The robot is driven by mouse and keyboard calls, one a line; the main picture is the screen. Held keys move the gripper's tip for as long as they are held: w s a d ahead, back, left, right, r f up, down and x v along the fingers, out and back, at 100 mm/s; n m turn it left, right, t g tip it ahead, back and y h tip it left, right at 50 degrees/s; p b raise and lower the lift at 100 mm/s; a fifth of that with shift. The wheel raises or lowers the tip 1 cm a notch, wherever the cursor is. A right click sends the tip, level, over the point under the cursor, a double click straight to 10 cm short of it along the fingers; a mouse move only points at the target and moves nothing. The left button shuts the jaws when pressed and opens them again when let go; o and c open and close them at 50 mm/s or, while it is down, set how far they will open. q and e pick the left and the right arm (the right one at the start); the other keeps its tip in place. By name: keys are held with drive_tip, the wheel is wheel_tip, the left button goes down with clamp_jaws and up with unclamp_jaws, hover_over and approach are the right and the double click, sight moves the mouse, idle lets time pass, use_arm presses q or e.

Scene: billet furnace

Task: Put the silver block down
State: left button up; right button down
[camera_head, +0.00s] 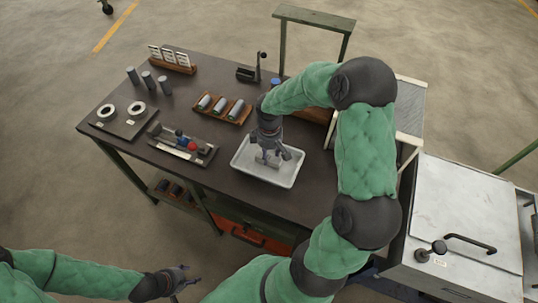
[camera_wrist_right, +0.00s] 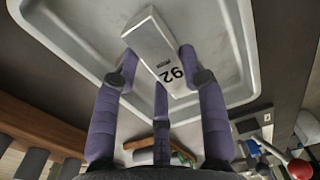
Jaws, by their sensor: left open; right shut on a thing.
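The silver block (camera_wrist_right: 159,52) is a pale rectangular bar marked "92" in the right wrist view. My right gripper (camera_wrist_right: 158,73) is shut on it, with fingers on both sides of its near end. The block is over the grey-white tray (camera_wrist_right: 60,45); I cannot tell whether it touches the tray floor. In the head view my right gripper (camera_head: 268,150) points down into the tray (camera_head: 279,181), and the block is mostly hidden by the fingers. My left gripper (camera_head: 181,279) is open and empty at the lower left, away from the table.
The dark table (camera_head: 207,75) also holds a wooden rack of cylinders (camera_head: 222,107), a tray with red and blue knobs (camera_head: 184,145), a plate with two rings (camera_head: 123,115) and standing cylinders (camera_head: 148,80). A furnace with a handle (camera_head: 465,215) stands at the right.

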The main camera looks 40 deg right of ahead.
sight(269, 155)
drive_tip(key=shift+f, duration=0.15)
drive_tip(key=shift+f, duration=0.1)
drive_tip(key=c, duration=0.7)
unclamp_jaws()
wheel_tip(269, 155, up, 12)
drive_tip(key=p, duration=0.3)
drive_tip(key=shift+d, duration=0.15)
drive_tip(key=shift+w, duration=0.1)
